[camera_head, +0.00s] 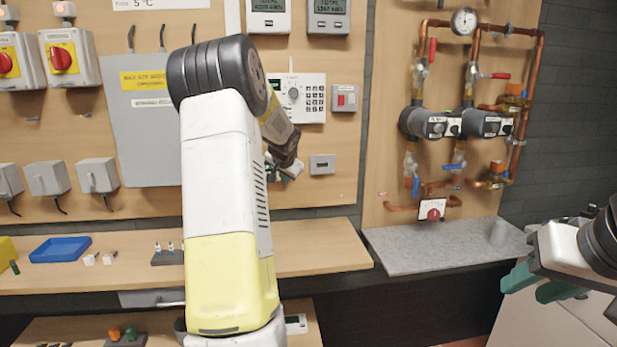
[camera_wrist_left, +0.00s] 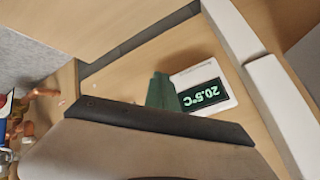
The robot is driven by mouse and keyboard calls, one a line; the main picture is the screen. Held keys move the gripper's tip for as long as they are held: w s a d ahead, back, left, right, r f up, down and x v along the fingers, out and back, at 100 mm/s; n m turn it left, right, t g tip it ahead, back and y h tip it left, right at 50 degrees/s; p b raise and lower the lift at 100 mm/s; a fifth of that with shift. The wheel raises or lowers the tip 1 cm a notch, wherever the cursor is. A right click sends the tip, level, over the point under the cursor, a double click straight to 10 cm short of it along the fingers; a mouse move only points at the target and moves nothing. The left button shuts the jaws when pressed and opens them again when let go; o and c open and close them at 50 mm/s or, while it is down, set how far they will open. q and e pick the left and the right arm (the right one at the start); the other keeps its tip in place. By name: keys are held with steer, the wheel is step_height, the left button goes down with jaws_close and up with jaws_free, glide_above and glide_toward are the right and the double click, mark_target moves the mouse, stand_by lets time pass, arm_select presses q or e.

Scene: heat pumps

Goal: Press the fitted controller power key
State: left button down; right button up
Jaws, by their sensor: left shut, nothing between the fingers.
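My left arm crosses the middle of the head view, and its shut gripper (camera_head: 287,168) is in front of the wall board, below a white keypad panel (camera_head: 313,97) that the arm partly covers. In the left wrist view the green fingertips (camera_wrist_left: 161,92) are shut and empty. They overlap the edge of a white controller (camera_wrist_left: 222,81) whose dark display reads 20.5°C upside down. I cannot tell whether they touch it, and no power key can be made out. My right gripper (camera_head: 541,283) is open and empty at the right edge of the head view.
A grey box with a red switch (camera_head: 347,98) and a small grey plate (camera_head: 322,164) are on the board near my left gripper. Copper pipes with valves (camera_head: 465,125) hang at right above a grey shelf (camera_head: 420,248). A blue tray (camera_head: 60,250) sits on the wooden shelf.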

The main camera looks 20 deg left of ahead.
arm_select(q)
steer(key=shift+w, duration=0.1)
stand_by(0.4)
steer(key=shift+w+a, duration=0.2)
steer(key=shift+w, duration=0.05)
steer(key=shift+w+a, duration=0.2)
steer(key=shift+w, duration=0.1)
stand_by(0.6)
steer(key=shift+s+d, duration=0.1)
steer(key=shift+s, duration=0.05)
steer(key=shift+s+d, duration=0.3)
steer(key=shift+s, duration=0.2)
steer(key=s+d, duration=0.1)
steer(key=s, duration=0.2)
steer(key=s+d, duration=0.1)
steer(key=shift+s+d, duration=0.15)
steer(key=shift+d, duration=0.15)
stand_by(0.3)
steer(key=shift+r, duration=0.1)
